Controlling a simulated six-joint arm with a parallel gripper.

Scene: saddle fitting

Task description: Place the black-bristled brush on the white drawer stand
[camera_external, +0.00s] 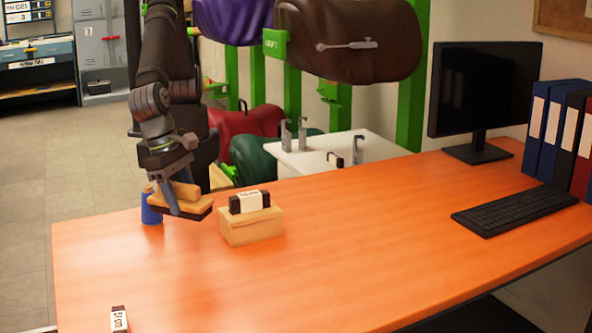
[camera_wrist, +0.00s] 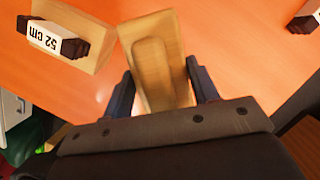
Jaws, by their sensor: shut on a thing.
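The brush (camera_external: 190,204) has a light wooden body and dark bristles facing down. My gripper (camera_external: 178,196) is shut on the brush and holds it over the left part of the orange table. In the wrist view the wooden back of the brush (camera_wrist: 150,42) sits between the two fingers of my gripper (camera_wrist: 161,85).
A wooden block (camera_external: 250,228) with a dark, white-labelled piece (camera_external: 249,202) on it stands just right of the brush. A small labelled piece (camera_external: 119,319) lies at the front left. The table's middle is clear.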

